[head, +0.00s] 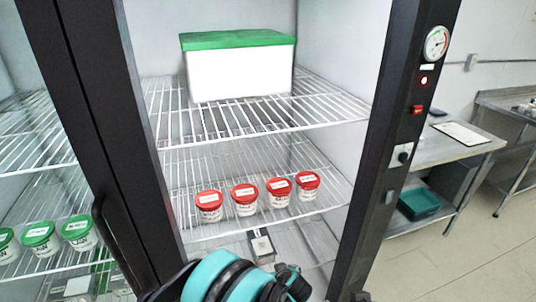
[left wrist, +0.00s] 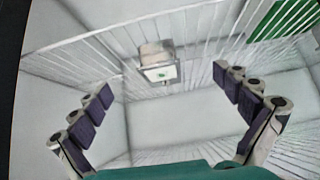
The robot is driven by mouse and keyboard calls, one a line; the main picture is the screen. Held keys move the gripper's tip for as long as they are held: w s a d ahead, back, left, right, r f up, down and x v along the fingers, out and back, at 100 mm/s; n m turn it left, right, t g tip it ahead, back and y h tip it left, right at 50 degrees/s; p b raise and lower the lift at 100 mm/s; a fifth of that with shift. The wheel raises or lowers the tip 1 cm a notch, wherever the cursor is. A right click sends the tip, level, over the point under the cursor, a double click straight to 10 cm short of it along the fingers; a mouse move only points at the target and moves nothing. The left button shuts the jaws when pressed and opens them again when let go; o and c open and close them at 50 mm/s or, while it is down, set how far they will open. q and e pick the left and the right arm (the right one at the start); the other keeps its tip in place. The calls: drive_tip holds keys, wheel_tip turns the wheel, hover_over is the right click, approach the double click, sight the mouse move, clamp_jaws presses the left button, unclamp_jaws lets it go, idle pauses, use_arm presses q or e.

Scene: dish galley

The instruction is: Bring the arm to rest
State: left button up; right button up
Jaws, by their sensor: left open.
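My left arm comes into the head view at the bottom, in front of the open cabinet; its gripper fingers cannot be made out there. In the left wrist view my left gripper (left wrist: 163,82) is open, its two jointed fingers wide apart with nothing between them. My right gripper is in neither view. The cabinet's wire shelf (head: 320,112) holds a white box (head: 238,76) with a green lid. The lower wire shelf (head: 180,212) holds a row of several red-lidded white tubs (head: 246,201).
A small grey device (head: 262,245) with a pale label sits below the red-lidded tubs. A dark door frame (head: 95,120) stands left, and green-lidded tubs (head: 40,238) stand behind it. A dark post (head: 400,130) with a gauge (head: 437,43) stands right. A steel table (head: 440,150) is beyond it.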

use_arm(q)
drive_tip(key=s+a+r+m+g+h, duration=0.1)
drive_tip(key=s+a+r, duration=0.3)
drive_tip(key=a+r, duration=0.3)
drive_tip(key=s+a+r+m+g, duration=0.1)
drive_tip(key=s+a+r, duration=0.4)
drive_tip(key=r, duration=0.4)
drive_tip(key=s+a+r+h, duration=0.1)
drive_tip(key=s+a+r, duration=0.1)
drive_tip(key=s, duration=0.4)
drive_tip(key=s+a+r+m, duration=0.1)
drive_tip(key=s+a+r, duration=0.1)
drive_tip(key=s+a, duration=0.3)
drive_tip(key=shift+s+a+t+h, duration=0.3)
drive_tip(key=shift+s+t+h, duration=0.1)
drive_tip(key=shift+s, duration=0.8)
